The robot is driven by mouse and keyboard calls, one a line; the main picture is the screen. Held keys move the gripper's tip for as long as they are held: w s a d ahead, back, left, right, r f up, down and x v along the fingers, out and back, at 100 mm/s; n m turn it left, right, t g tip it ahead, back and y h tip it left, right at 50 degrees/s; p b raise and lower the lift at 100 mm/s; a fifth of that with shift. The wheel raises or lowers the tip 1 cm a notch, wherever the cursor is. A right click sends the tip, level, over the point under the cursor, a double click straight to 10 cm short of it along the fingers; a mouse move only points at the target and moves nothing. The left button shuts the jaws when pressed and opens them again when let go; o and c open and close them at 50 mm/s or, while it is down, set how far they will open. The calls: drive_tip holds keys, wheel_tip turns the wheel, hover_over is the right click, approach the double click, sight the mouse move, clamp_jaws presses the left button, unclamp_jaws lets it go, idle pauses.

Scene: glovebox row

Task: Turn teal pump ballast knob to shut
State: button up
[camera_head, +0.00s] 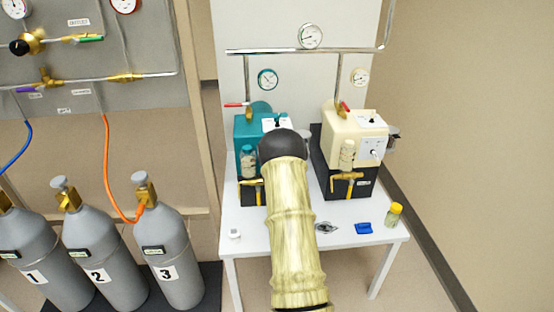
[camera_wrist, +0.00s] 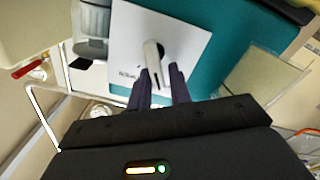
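The teal pump (camera_head: 246,128) stands at the left on the white table in the head view, partly hidden by my arm. In the wrist view its teal casing (camera_wrist: 225,35) carries a white panel (camera_wrist: 125,35) with small, hardly legible lettering. A grey-black, lever-like ballast knob (camera_wrist: 152,60) stands on that panel. My gripper (camera_wrist: 160,76) is at the knob, its two dark fingers apart, with the knob's near end between or just in front of them. I cannot tell whether they touch it. The fingers are hidden in the head view.
A cream pump (camera_head: 352,135) stands close to the right of the teal one. Pipes and gauges (camera_head: 310,37) are behind. A blue item (camera_head: 364,228) and a yellow-capped jar (camera_head: 394,214) lie at the table's front right. Grey cylinders (camera_head: 98,262) stand at the left.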

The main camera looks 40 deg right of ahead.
drive_tip(key=shift+o, duration=0.8)
drive_tip(key=shift+s, duration=0.1)
drive_tip(key=b+v, duration=0.1)
drive_tip(key=v, duration=1.6)
drive_tip(key=shift+s, duration=0.15)
